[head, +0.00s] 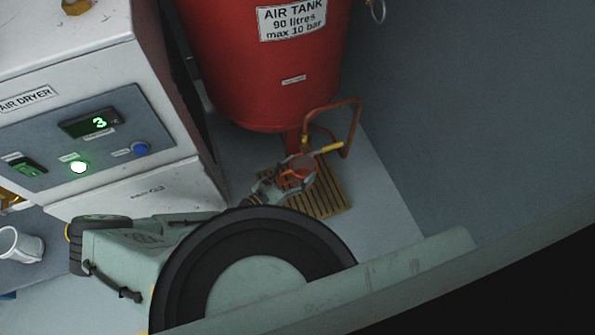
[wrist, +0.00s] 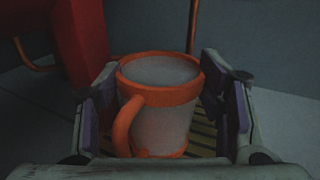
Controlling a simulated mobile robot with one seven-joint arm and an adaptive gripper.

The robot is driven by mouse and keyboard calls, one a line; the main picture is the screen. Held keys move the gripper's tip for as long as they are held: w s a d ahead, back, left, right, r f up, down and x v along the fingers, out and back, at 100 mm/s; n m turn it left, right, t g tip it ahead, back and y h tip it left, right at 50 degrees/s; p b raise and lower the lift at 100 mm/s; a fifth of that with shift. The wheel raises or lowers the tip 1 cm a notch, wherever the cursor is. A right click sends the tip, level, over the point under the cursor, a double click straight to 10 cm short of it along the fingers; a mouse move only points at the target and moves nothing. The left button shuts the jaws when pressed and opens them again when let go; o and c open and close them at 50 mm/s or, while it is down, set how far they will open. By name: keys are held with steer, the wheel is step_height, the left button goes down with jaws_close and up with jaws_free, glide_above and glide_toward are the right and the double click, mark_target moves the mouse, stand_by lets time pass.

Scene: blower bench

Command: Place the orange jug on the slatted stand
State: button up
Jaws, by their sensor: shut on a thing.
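The orange jug (wrist: 165,105) has an orange rim, an orange handle and a pale grey body. It is upright between the fingers of my gripper (wrist: 163,108) in the wrist view, and the fingers are shut on it. In the head view the jug (head: 300,176) and my gripper (head: 296,178) show over the slatted stand (head: 333,200), a yellow-brown wooden grid. The slats of the stand also show under the jug in the wrist view (wrist: 204,142). I cannot tell whether the jug's base touches the slats.
The red air tank (head: 265,75) stands just behind the stand. A copper pipe with a yellow valve lever (head: 331,148) hangs close to the jug. The air dryer (head: 100,130) is at the left. Floor to the right is clear.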

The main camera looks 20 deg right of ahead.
steer(key=shift+f, duration=0.15)
steer(key=o, duration=1.7)
steer(key=p+v, duration=0.2)
steer(key=v, duration=0.4)
steer(key=p+v, duration=0.3)
steer(key=v, duration=0.3)
steer(key=shift+r+p, duration=0.25)
steer(key=shift+p, duration=0.1)
